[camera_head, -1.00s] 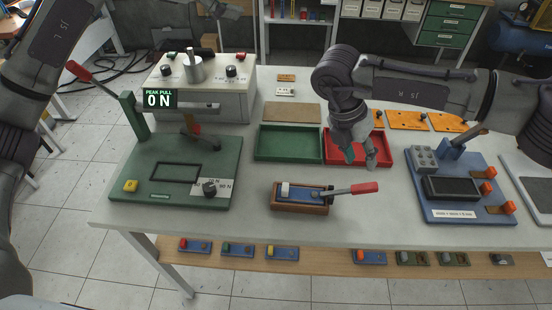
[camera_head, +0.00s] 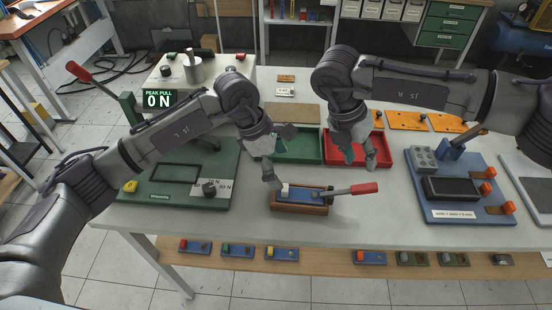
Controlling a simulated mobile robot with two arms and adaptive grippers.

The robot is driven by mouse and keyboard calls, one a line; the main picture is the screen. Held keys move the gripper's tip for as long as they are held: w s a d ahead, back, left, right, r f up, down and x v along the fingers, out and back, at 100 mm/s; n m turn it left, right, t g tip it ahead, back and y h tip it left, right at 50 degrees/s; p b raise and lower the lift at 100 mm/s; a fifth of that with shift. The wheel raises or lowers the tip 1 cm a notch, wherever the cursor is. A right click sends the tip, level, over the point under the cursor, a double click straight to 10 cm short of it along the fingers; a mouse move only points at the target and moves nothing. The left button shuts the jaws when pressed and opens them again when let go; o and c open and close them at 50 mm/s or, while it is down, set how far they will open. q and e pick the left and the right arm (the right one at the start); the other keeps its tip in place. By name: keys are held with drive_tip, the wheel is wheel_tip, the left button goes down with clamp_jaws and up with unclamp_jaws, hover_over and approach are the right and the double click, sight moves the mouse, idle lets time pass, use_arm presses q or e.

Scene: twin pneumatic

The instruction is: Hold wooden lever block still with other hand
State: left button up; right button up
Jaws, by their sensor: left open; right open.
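The wooden lever block (camera_head: 300,209) sits on the table near its front edge. It has a blue top plate, a small white piece at its left end and a lever with a red handle (camera_head: 364,188) pointing right. My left gripper (camera_head: 281,160) is open, above and just left of the block, with one finger close to the block's left end. I cannot tell whether that finger touches it. My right gripper (camera_head: 358,161) is open and empty over the red tray (camera_head: 329,147), behind the lever handle.
A green tray (camera_head: 308,146) lies behind the block, partly hidden by my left gripper. A green test base (camera_head: 215,190) with a peak pull display reading 0 N (camera_head: 159,100) stands left. A blue fixture board (camera_head: 470,205) stands right. The table front around the block is clear.

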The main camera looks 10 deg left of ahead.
sight(296, 194)
use_arm(q)
drive_tip(key=x, duration=1.2)
drive_tip(key=shift+c, duration=0.3)
